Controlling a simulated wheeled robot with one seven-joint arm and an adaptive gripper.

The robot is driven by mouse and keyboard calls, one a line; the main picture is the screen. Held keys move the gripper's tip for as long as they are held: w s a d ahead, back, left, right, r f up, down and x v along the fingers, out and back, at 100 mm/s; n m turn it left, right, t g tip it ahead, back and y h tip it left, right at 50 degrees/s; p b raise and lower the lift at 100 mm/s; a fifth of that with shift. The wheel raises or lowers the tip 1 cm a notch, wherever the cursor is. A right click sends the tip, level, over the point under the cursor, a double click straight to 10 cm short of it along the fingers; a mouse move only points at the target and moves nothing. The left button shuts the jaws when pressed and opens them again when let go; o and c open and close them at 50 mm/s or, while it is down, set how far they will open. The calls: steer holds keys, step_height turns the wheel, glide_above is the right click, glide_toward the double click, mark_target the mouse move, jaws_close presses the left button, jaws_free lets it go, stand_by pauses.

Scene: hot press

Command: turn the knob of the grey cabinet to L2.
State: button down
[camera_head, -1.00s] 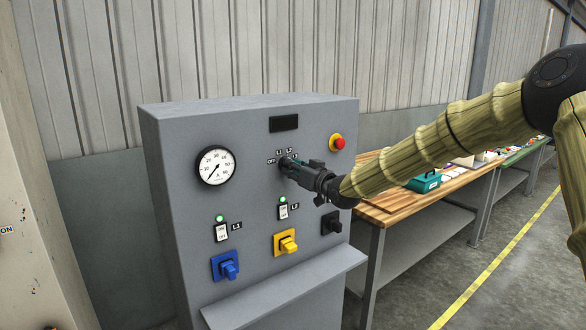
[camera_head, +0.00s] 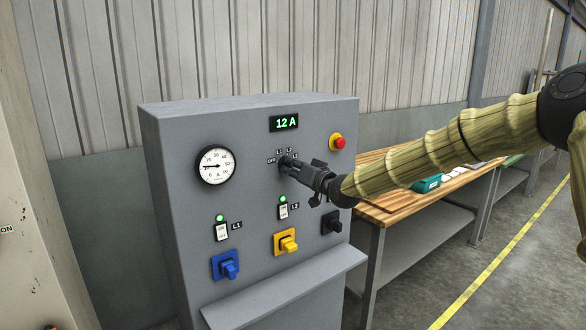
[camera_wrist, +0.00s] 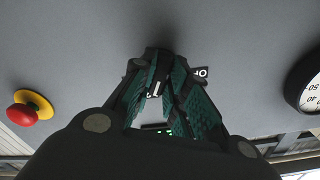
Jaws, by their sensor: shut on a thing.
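The grey cabinet (camera_head: 255,225) stands in front of the wall. Its selector knob (camera_wrist: 157,58) is dark and sits among the labels OFF, L1, L2 and one more, below the display (camera_head: 284,123). My gripper (camera_head: 288,164) is shut on the knob, with its fingers pointing at the panel. The teal finger pads (camera_wrist: 172,95) lie on both sides of the knob in the wrist view. The fingers hide most of the knob, so I cannot tell exactly which label it points to.
A round gauge (camera_head: 215,165) is left of the knob, and a red stop button (camera_head: 338,142) is at the upper right. Blue (camera_head: 226,266), yellow (camera_head: 287,242) and black (camera_head: 331,223) switches sit lower. A ledge (camera_head: 290,285) juts out below. A wooden bench (camera_head: 375,215) stands right.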

steer(key=c, duration=1.4)
jaws_free()
steer(key=shift+d, duration=0.1)
steer(key=v, duration=1.2)
